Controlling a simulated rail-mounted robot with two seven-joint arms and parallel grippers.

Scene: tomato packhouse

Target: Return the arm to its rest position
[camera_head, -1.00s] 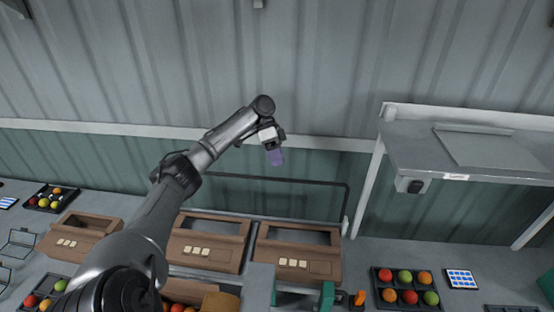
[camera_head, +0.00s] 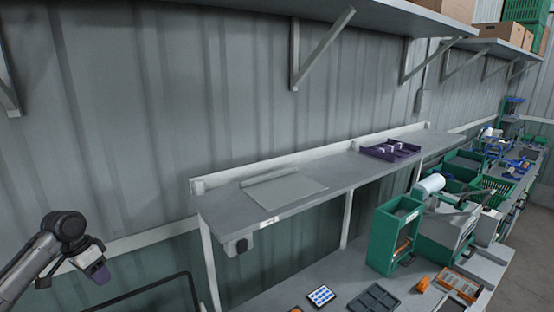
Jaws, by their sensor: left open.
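My left arm comes in at the lower left edge of the head view. My right arm and gripper are out of view.
A grey raised shelf (camera_head: 330,176) carries a flat panel (camera_head: 284,190) and a purple tray (camera_head: 390,150). Below it are a small tablet (camera_head: 321,296), a dark empty tray (camera_head: 374,299) and a green stand (camera_head: 384,240). Upper shelving (camera_head: 330,12) holds cardboard boxes. A floor aisle lies far right.

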